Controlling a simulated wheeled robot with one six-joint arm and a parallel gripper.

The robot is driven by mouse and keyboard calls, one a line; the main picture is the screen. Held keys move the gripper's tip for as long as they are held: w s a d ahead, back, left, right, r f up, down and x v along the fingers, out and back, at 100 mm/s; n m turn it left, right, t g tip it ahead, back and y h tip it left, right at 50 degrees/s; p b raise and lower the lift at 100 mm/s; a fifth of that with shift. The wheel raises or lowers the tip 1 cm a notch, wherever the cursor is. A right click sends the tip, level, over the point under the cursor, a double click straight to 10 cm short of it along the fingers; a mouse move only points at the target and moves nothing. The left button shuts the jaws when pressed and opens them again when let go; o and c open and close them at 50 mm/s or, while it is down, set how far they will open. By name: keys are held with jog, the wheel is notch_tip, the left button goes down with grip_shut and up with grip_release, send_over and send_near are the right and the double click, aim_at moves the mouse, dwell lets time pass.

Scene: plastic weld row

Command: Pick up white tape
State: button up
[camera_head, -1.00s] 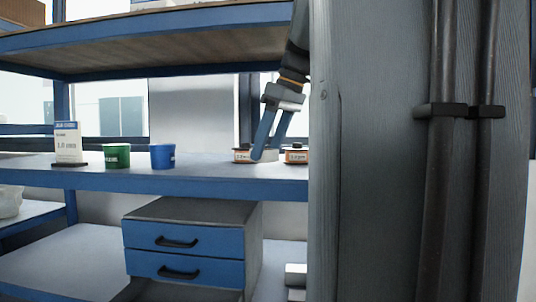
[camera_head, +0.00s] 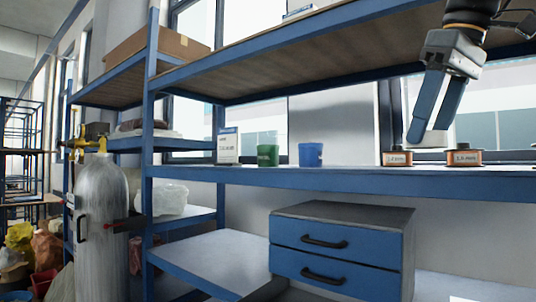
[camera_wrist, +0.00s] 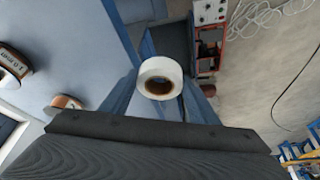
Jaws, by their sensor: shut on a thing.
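The white tape is a short white roll with a brown core. In the wrist view the white tape (camera_wrist: 160,66) sits between the two blue fingers of my gripper (camera_wrist: 159,92). In the head view my gripper (camera_head: 430,134) is at the upper right, pointing down over the blue shelf, between and above two orange-brown spools. The white tape (camera_head: 434,139) shows there as a pale patch at the fingertips, partly hidden by them. My gripper is shut on the tape and holds it above the shelf board.
Two labelled spools (camera_head: 397,158) (camera_head: 463,157) stand on the blue shelf (camera_head: 350,177). A blue cup (camera_head: 310,155), a green cup (camera_head: 267,155) and a white labelled box (camera_head: 228,147) stand further left. An upper shelf (camera_head: 300,65) overhangs. A gas cylinder (camera_head: 102,225) stands at left.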

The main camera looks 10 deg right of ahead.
jog(key=shift+s+a+f+b, duration=0.3)
jog(key=shift+s+a+b, duration=0.3)
jog(key=shift+b, duration=2.3)
jog(key=shift+s+a+r, duration=0.15)
jog(key=shift+s+a, duration=0.7)
jog(key=shift+a, duration=0.15)
jog(key=shift+d, duration=0.1)
